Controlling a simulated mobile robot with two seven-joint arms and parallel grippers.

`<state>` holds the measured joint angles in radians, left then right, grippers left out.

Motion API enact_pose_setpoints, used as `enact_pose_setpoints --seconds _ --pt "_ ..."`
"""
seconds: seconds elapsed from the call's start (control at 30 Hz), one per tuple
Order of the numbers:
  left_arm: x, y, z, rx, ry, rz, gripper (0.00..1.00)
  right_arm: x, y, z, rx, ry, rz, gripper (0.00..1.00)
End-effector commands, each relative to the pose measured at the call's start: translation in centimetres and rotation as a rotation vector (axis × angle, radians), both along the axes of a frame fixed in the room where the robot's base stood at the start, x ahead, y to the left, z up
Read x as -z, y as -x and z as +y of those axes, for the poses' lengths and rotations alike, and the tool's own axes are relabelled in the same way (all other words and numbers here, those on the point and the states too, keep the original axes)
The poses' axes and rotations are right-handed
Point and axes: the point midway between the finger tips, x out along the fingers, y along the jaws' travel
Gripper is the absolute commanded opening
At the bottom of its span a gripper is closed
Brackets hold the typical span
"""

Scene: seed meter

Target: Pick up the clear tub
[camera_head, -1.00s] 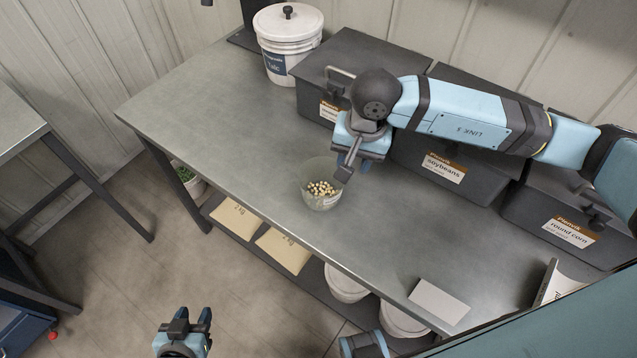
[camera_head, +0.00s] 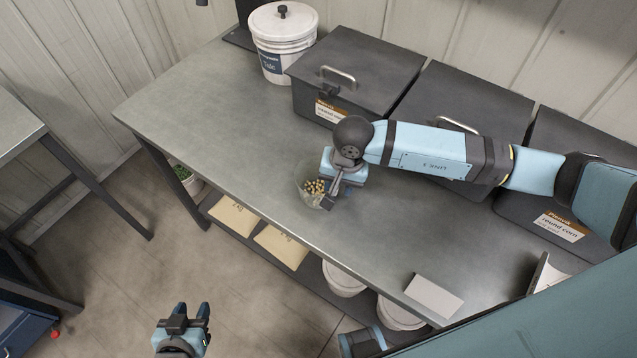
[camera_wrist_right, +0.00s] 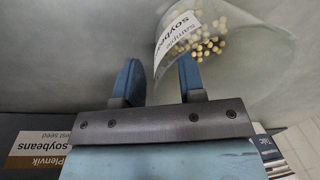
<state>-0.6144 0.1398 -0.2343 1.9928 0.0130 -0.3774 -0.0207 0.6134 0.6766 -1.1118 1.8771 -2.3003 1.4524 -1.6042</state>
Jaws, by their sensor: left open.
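The clear tub (camera_head: 309,188) stands on the metal bench with pale seeds in its bottom. It also shows in the right wrist view (camera_wrist_right: 240,72), with a white label reading soybeans. My right gripper (camera_head: 331,200) is at the tub's right side, partly covering it. In the right wrist view its fingers (camera_wrist_right: 161,78) are apart; the tub's near wall lies between them, and one finger overlaps the tub. I cannot tell whether either finger touches the wall. My left gripper (camera_head: 191,318) is open and empty, low in front of the bench.
Dark lidded bins, one labelled round corn (camera_head: 560,226), line the back of the bench (camera_head: 220,120). A white talc bucket (camera_head: 283,42) stands at the far end. A light flat block (camera_head: 433,296) lies near the front edge. The bench left of the tub is clear.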

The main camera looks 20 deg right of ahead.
Motion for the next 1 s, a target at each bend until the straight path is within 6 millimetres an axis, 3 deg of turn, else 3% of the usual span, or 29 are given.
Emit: enact_pose_setpoints --seconds 0.07,0.2,0.23,0.67,0.87,1.0 --pt "0.0 0.0 0.0 0.000 0.000 0.000 0.43 0.0 0.0 0.0 0.000 0.000 0.000 0.34" --pt "0.0 0.0 0.0 0.000 0.000 0.000 0.43 0.0 0.0 0.0 0.000 0.000 0.000 0.02" --pt "0.0 0.0 0.0 0.000 0.000 -0.001 0.43 0.0 0.0 0.0 0.001 0.000 0.000 0.00" --pt "0.0 0.0 0.0 0.000 0.000 -0.001 0.43 -0.4 -0.1 0.0 0.001 0.000 -0.001 0.00" --pt "0.3 0.0 0.0 0.001 0.001 -0.002 0.43 -2.4 -0.1 -0.1 0.000 0.000 -0.004 0.00" --pt "0.6 0.0 0.0 0.001 0.001 -0.002 0.43 -5.0 -0.2 0.0 -0.001 -0.001 -0.005 0.00"
